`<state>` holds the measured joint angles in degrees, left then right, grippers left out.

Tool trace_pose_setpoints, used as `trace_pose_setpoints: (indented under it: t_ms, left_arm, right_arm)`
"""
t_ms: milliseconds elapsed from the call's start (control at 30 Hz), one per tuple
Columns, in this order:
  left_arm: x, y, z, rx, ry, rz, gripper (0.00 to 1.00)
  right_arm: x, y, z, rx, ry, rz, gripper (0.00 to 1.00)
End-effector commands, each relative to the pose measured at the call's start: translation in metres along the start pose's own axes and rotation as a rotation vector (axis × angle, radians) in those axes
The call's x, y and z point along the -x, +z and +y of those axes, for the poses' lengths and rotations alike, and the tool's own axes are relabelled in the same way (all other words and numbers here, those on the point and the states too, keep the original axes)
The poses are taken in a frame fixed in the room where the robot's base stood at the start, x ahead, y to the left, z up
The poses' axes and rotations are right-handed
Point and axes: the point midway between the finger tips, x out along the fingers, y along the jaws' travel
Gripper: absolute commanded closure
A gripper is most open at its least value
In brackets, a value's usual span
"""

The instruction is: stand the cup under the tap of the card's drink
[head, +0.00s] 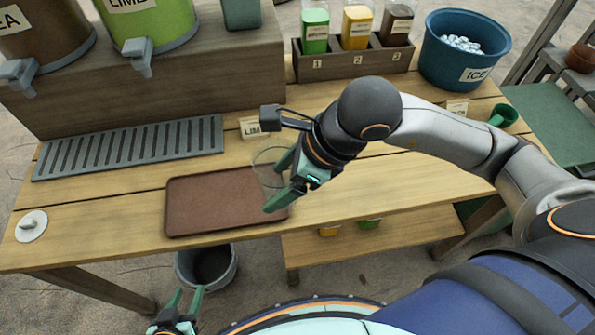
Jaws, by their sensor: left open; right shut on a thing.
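A clear cup (264,163) is between the fingers of my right gripper (279,183), at the right end of the brown tray; whether it touches the tray I cannot tell. A small card (250,127) behind it reads "LIM", its end hidden by my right arm. The green dispenser (160,25) labelled LIME has a grey tap (140,56) at upper left. The brown dispenser (40,35), label ending in "EA", has its tap (18,73) further left. My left gripper (184,300) is open and empty at the bottom, below the table's front edge.
A slotted grey drip grille (130,148) lies before the taps, clear. The brown tray (205,205) lies in front of it. A rack (350,63) of numbered containers and a blue ICE bucket (465,50) stand at the back right. A grey bucket (207,266) is on the ground.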

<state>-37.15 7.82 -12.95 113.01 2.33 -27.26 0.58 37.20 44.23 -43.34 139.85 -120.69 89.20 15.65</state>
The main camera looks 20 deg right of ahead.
Motion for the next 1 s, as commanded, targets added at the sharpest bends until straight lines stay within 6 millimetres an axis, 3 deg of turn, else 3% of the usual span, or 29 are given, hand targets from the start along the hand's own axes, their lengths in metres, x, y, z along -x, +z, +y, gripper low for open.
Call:
trace_pose_setpoints:
  t_ms: [133,233,567,700,1000]
  left_arm:
    - [-0.001,0.001,0.001,-0.001,0.002,0.001,0.50]
    - [-0.001,0.001,0.001,-0.001,0.002,0.001,0.50]
    - [0.001,0.000,0.000,-0.002,0.000,0.000,0.50]
    - [-0.002,0.004,-0.002,-0.002,-0.003,-0.003,0.50]
    - [-0.002,0.005,-0.002,-0.002,-0.003,-0.008,0.50]
  right_arm:
    - [0.000,0.000,-0.001,-0.041,-0.024,0.000,0.73]
    - [-0.003,-0.005,-0.013,-0.055,-0.029,0.005,0.73]
    - [-0.025,-0.037,-0.091,-0.057,-0.030,0.006,0.73]
    - [-0.049,-0.055,-0.112,-0.055,-0.026,0.004,0.73]
    - [-0.068,-0.070,-0.132,-0.049,-0.026,0.001,0.73]
